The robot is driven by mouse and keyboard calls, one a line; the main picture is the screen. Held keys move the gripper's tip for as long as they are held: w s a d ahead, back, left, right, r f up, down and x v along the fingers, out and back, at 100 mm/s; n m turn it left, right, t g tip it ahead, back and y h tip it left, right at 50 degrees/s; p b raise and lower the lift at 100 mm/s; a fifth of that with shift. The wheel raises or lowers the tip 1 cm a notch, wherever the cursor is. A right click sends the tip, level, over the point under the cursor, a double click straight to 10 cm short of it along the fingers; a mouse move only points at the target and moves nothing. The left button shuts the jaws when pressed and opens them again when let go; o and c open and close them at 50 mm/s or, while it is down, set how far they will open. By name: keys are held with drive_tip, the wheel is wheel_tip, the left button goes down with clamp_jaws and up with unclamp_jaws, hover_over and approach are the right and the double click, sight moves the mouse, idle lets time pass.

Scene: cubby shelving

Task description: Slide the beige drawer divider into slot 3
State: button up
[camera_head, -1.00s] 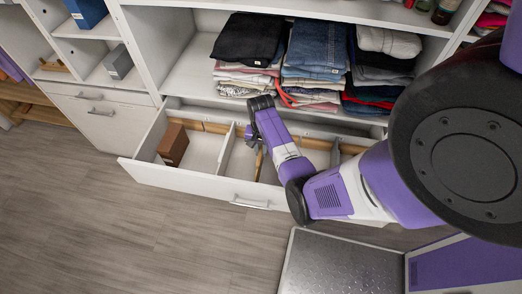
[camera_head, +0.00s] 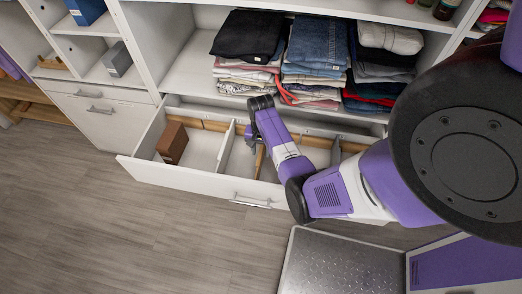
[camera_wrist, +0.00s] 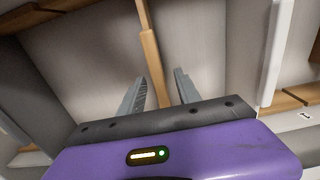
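The beige divider (camera_head: 260,160) stands in the open white drawer (camera_head: 185,181), below my gripper (camera_head: 249,137). In the wrist view the divider (camera_wrist: 151,58) shows as a narrow tan wooden strip running down between my fingers. My gripper (camera_wrist: 160,90) is open, with one grey finger on each side of the strip and a visible gap to both. The strip's near end is hidden by the gripper body. A small white tag (camera_wrist: 305,115) that seems to read 1 is beside a wooden rail (camera_wrist: 290,100); I cannot make out a slot 3 label.
A white divider (camera_head: 226,146) stands to the left of my gripper; a white panel (camera_wrist: 275,55) shows at right in the wrist view. A brown box (camera_head: 172,143) sits in the drawer's left end. Folded clothes (camera_head: 312,55) fill the shelf above.

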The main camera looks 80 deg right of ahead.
drive_tip(key=shift+r, duration=3.9)
